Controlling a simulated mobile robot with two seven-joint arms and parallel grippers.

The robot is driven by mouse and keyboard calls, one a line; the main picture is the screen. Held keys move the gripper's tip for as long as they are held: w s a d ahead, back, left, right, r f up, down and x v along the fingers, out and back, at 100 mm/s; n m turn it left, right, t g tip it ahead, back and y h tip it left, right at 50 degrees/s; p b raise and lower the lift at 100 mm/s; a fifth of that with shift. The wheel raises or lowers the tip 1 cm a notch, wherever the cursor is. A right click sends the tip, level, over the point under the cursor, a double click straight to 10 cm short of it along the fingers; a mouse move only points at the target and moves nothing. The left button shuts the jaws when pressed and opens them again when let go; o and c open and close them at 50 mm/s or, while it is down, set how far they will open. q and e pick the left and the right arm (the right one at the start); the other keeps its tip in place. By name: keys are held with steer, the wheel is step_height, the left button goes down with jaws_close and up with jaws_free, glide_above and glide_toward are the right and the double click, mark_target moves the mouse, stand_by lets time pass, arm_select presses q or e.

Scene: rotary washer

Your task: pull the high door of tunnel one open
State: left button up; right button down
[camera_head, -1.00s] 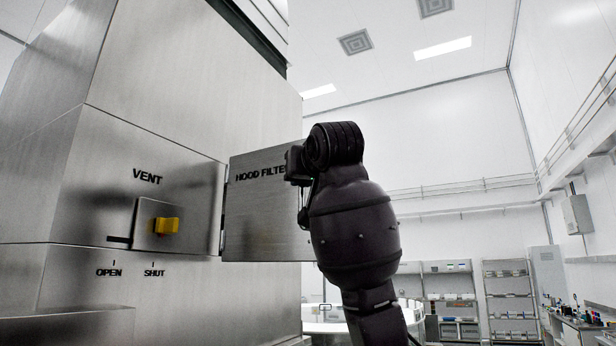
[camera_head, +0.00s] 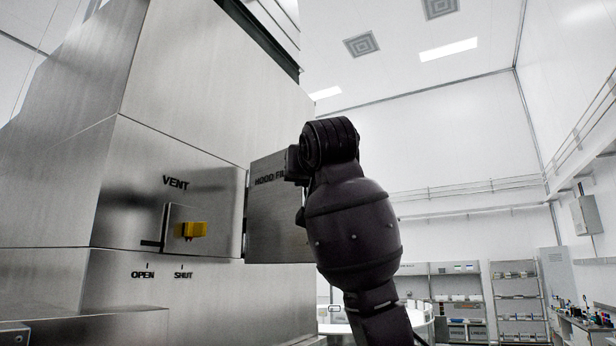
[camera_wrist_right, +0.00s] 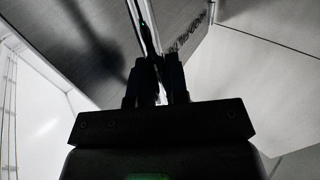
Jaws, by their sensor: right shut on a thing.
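The high door (camera_head: 277,222), a metal panel lettered "HOOD FIL…", stands swung out at an angle from the machine front, its left edge beside the vent panel. Its right part is hidden behind my right arm. My right gripper (camera_head: 294,163) is at the door's upper right part, mostly hidden by its own wrist. In the right wrist view the fingers (camera_wrist_right: 157,72) are shut on a thin dark part at the door, probably its handle, with a lettered metal surface (camera_wrist_right: 178,30) beside them. My left gripper is not in view.
The vent panel (camera_head: 202,205) with its yellow knob (camera_head: 190,230) is left of the door, with the knob near "SHUT". Shelves (camera_head: 458,300) and a bench (camera_head: 590,335) stand far back at right. Open room lies right of my arm.

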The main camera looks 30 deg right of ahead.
steer(key=c, duration=1.1)
jaws_free()
steer(key=shift+w+a, duration=0.1)
steer(key=shift+c, duration=0.2)
steer(key=b+v, duration=0.2)
steer(key=v, duration=0.9)
steer(key=shift+w, duration=0.1)
